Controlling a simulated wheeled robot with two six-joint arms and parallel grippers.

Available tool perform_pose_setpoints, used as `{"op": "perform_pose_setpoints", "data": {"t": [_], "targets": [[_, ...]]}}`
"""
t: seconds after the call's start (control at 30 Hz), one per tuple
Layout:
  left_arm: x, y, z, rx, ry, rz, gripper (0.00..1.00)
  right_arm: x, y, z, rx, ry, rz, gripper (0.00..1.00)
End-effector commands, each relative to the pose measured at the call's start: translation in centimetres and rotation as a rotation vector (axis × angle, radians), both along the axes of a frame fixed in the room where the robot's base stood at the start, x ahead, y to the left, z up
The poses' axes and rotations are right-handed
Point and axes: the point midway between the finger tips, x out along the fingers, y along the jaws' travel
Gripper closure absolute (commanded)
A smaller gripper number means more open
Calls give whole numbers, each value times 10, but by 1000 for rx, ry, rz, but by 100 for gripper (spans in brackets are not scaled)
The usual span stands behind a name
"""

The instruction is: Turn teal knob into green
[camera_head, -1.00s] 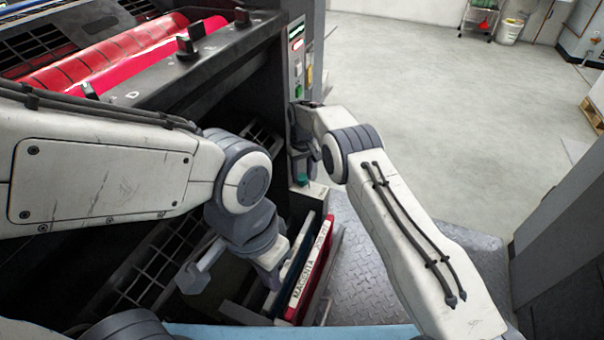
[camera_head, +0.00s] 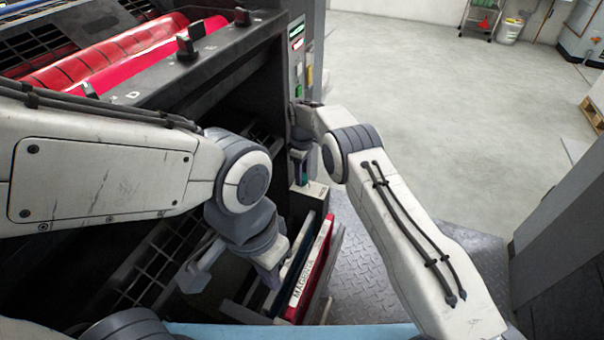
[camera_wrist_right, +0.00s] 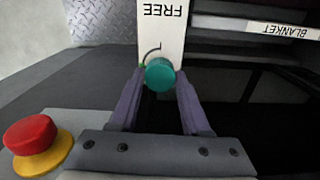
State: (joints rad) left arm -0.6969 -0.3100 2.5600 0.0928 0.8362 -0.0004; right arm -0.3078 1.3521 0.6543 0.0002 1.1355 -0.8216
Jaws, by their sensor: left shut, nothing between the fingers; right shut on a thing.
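The teal knob (camera_wrist_right: 159,75) is round and sits between the fingertips of my right gripper (camera_wrist_right: 159,88) in the right wrist view. The right gripper is shut on it. A white panel (camera_wrist_right: 163,28) with the upside-down word FREE lies behind the knob. A thin curved line and a small bit of green show at the knob's edge; the knob's pointer cannot be made out. In the head view my right gripper (camera_head: 301,168) is at the white post beside the machine and mostly hides the knob. My left gripper (camera_head: 269,277) is shut and empty, low in front of the machine.
A red emergency button (camera_wrist_right: 30,135) on a yellow base is left of the right gripper in the wrist view. A MAGENTA-labelled board (camera_head: 311,268) stands near my left gripper. Red rollers (camera_head: 110,55) are at the upper left. Open floor (camera_head: 440,100) lies to the right.

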Motion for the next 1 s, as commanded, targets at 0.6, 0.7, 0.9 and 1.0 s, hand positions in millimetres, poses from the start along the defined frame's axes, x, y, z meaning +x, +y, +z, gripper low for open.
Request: {"op": "perform_pose_setpoints", "data": {"t": [0.6,0.7,0.9,1.0], "targets": [[0,0,0,0,0,0,100,0,-1,0,0,-1,23,26],[0,0,0,0,0,0,100,0,0,0,0,-1,23,23],[0,0,0,0,0,0,100,0,0,0,0,-1,22,23],[0,0,2,0,0,0,100,0,0,6,0,-1,22,23]]}}
